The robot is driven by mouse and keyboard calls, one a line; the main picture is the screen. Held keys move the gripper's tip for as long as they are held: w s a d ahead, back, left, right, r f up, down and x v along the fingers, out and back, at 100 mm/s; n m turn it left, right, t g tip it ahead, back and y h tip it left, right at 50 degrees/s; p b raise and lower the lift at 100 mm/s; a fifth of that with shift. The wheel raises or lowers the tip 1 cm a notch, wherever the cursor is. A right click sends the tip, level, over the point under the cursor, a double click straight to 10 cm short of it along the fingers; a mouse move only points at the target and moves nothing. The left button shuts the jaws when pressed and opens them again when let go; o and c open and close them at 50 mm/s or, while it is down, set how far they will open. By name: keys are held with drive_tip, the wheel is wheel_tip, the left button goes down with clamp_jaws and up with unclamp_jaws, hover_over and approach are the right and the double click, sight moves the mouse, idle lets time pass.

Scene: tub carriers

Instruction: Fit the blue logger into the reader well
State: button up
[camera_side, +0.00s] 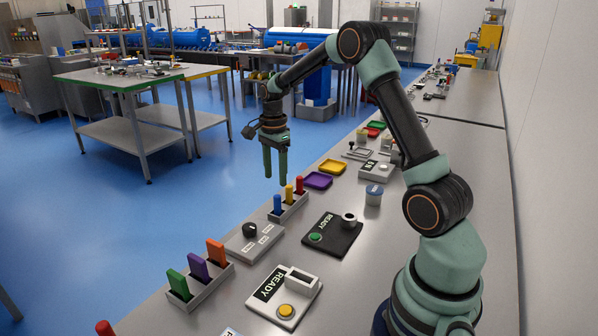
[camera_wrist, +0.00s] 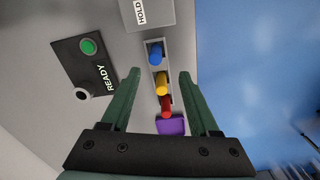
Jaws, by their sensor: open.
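The blue logger (camera_side: 277,204) stands upright in the near end of a small grey rack (camera_side: 292,207), beside a yellow one (camera_side: 289,193) and a red one (camera_side: 299,185). The blue logger (camera_wrist: 156,54) also shows between and beyond my fingertips in the wrist view. My gripper (camera_side: 275,181) is open and empty, pointing down above the rack. A black reader (camera_side: 333,238) has a green button, a READY label and a round raised well (camera_side: 348,218). The round well (camera_wrist: 82,95) shows left of my fingers in the wrist view. What is inside the well cannot be told.
A grey box with a black knob (camera_side: 249,230) and labels sits close to the rack. Nearer are a white READY reader (camera_side: 299,306) with a rectangular well and a rack (camera_side: 217,280) of green, purple and orange blocks. Purple (camera_side: 318,180) and yellow (camera_side: 333,167) trays lie beyond.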

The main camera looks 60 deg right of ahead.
sight(277, 196)
wheel_tip(277, 196, down, 3)
drive_tip(key=shift+f, duration=0.1)
drive_tip(key=shift+s+a+f, duration=0.15)
drive_tip(key=shift+s+f, duration=0.05)
drive_tip(key=shift+f, duration=1.15)
drive_tip(key=shift+s+a+f, duration=0.15)
drive_tip(key=shift+f, duration=1.2)
clamp_jaws()
